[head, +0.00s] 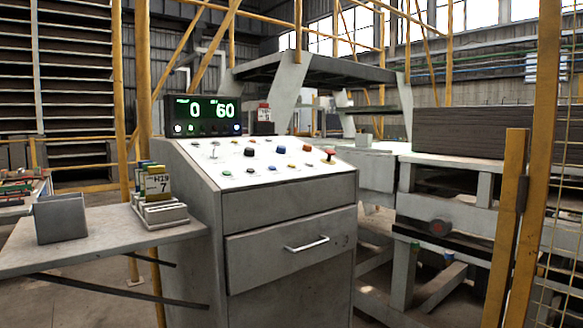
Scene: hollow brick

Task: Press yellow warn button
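The grey control console (290,200) stands in the middle of the head view, with a sloped white top panel (226,178) carrying small buttons and knobs. A small yellow button (291,166) sits in the front row of the panel, right of a blue button (271,168). Its label is too small to read, so I cannot tell if it is marked as warn. A red mushroom-shaped button (330,154) is at the panel's right end. Neither of my grippers shows in the head view, and nothing covers the panel.
A display reading 0 and 60 (208,115) stands behind the panel. At left, a grey side shelf (110,245) holds a grey box (61,218) and a rack with a card (158,200). Yellow posts and a machine frame (470,175) stand at right. The air above the panel is clear.

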